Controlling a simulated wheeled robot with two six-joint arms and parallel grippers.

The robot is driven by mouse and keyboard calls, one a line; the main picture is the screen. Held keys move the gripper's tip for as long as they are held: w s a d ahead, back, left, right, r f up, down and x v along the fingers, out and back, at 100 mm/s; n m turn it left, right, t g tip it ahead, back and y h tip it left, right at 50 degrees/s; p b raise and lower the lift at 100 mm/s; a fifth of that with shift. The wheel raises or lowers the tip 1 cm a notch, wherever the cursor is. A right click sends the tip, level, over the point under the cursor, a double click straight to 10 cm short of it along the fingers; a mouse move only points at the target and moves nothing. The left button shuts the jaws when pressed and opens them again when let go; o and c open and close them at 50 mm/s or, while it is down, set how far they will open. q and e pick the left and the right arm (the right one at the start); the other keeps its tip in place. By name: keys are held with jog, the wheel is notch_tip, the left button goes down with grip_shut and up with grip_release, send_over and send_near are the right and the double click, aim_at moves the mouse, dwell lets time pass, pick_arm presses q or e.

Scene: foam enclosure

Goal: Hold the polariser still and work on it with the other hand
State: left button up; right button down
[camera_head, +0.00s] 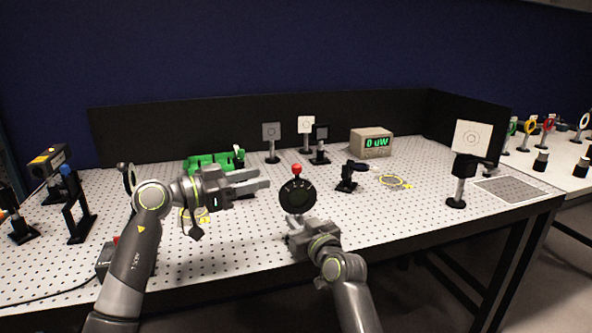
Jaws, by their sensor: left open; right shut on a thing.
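The polariser (297,199) is a dark round disc with light marks and a red knob (296,169) on top, upright near the front middle of the perforated table. My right gripper (298,226) is shut at its lower part, just below the disc. The exact grip and the polariser's base are hidden by the gripper. My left gripper (266,180) is open and empty. Its fingers point right, towards the polariser, and appear just left of the red knob and disc, apart from them.
Behind stand mounted square plates (271,133), a green part (208,162) and a meter reading 0 uW (372,142). A small dark mount (347,177) and a yellow cable coil (395,181) lie right of the polariser. A white target (472,138) stands further right.

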aim_at(296, 171)
pick_arm(q)
jog(key=x, duration=1)
jog(key=shift+d, duration=0.3)
jog(key=shift+c, duration=0.4)
grip_shut()
